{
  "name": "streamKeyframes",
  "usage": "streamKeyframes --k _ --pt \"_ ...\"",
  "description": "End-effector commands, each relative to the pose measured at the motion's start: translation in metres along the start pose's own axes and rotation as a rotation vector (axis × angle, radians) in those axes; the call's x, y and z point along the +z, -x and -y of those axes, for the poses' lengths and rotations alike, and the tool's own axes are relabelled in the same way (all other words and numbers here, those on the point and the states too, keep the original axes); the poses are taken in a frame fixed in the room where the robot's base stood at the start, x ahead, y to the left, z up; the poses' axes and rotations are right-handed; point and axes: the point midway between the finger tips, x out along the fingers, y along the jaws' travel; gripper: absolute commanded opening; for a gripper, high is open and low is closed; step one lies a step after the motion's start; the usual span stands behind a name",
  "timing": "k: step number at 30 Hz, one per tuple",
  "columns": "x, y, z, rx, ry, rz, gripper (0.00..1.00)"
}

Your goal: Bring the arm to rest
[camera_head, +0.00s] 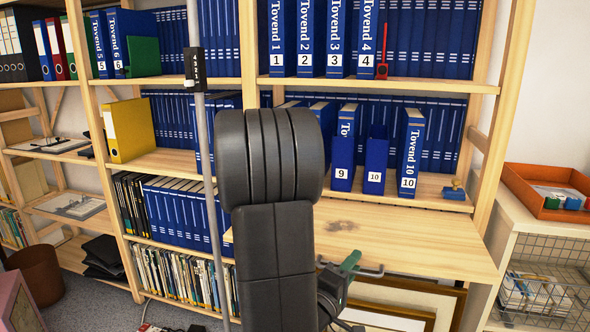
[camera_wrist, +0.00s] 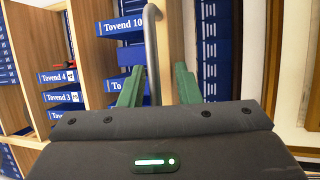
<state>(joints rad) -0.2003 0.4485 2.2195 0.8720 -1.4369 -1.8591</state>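My arm (camera_head: 278,240) stands upright in the middle of the head view and hides part of the shelves. My gripper (camera_head: 348,264) is low, at the front edge of a light wooden board (camera_head: 425,244). One green finger shows there, close to a grey metal handle (camera_head: 372,272) on that edge. In the wrist view both green fingers of my gripper (camera_wrist: 158,72) are spread apart. The grey handle (camera_wrist: 151,40) runs between them. I cannot tell whether either finger touches it. No object is gripped.
Blue binders (camera_head: 345,150) and a yellow binder (camera_head: 129,129) stand on the wooden shelves. A grey pole (camera_head: 206,130) rises left of my arm. Framed prints (camera_head: 400,300) lean below the board. An orange tray (camera_head: 550,190) and a wire basket (camera_head: 545,280) are at right.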

Motion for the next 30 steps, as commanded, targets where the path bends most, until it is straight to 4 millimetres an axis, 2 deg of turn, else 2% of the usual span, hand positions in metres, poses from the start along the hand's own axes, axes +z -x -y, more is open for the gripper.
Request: streamKeyframes --k 3,14,22,23,25,28,29,30 --pt "-0.002 -0.006 0.001 0.0 0.0 0.002 0.3" --pt "-0.002 -0.006 0.004 -0.003 -0.001 0.001 0.3" --pt "0.005 -0.002 0.031 -0.051 -0.014 0.006 0.3" --pt "0.006 -0.001 0.036 -0.06 -0.016 0.007 0.34" --pt "0.009 0.001 0.047 -0.083 -0.02 0.01 0.49" --pt "0.013 0.004 0.061 -0.113 -0.027 0.015 0.77" --pt "0.015 0.005 0.066 -0.121 -0.029 0.017 0.82" --pt "0.016 0.006 0.071 -0.132 -0.032 0.018 0.82"
